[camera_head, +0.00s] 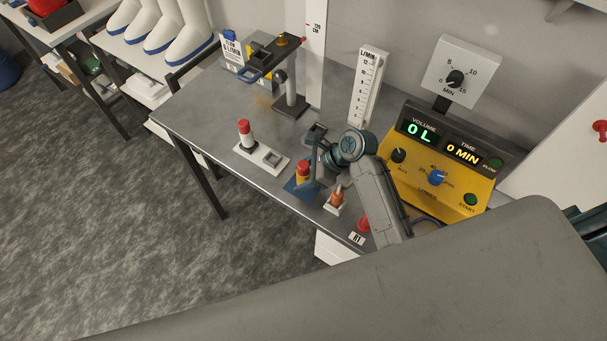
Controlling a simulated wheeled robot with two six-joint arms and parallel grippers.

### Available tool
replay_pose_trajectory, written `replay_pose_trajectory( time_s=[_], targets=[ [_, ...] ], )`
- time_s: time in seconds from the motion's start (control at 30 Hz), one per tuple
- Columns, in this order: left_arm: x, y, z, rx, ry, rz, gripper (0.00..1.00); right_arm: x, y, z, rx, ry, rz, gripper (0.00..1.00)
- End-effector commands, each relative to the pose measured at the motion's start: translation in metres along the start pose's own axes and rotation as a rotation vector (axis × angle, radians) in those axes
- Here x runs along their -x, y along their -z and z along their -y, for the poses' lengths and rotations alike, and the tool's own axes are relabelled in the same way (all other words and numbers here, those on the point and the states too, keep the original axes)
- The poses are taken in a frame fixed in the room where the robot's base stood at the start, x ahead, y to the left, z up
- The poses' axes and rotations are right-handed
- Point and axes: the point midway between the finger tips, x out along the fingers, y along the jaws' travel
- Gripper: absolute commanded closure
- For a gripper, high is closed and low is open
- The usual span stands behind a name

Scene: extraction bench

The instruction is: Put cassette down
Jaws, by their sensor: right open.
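I cannot tell for sure which small item is the cassette. A red-capped white cylinder (245,134) stands in the left part of a white holder (262,157). The holder's right part has an empty square recess. My right gripper (314,165) is open just right of and above the yellow piece, its fingers partly overlapping it in the picture. Whether they touch is unclear. My left gripper is out of view.
An orange-tipped item (337,197) stands in a small white holder close to my right arm. A yellow console (432,178) reads 0 L and 0 MIN. A stand (291,95) rises at the back. The grey bench (205,115) is clear at left.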

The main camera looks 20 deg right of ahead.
Motion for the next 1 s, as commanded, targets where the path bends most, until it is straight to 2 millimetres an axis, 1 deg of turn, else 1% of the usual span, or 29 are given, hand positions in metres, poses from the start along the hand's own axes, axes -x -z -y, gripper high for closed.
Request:
replay_pose_trajectory(
  time_s=[0.13,0.4,0.6,0.8,1.0],
  targets=[
    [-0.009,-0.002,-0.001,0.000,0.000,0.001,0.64,0.018,0.003,0.001,0.004,0.004,-0.002,0.45],
    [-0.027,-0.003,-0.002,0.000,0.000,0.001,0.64,0.076,0.004,0.001,0.006,0.005,-0.006,0.45],
    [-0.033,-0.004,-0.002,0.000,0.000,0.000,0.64,0.106,0.002,0.001,0.003,0.004,-0.003,0.45],
    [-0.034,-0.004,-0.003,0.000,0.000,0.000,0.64,0.118,0.000,0.000,0.001,0.001,-0.001,0.45],
    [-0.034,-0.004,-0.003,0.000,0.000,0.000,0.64,0.120,0.000,0.000,0.000,0.000,0.000,0.45]
  ],
)
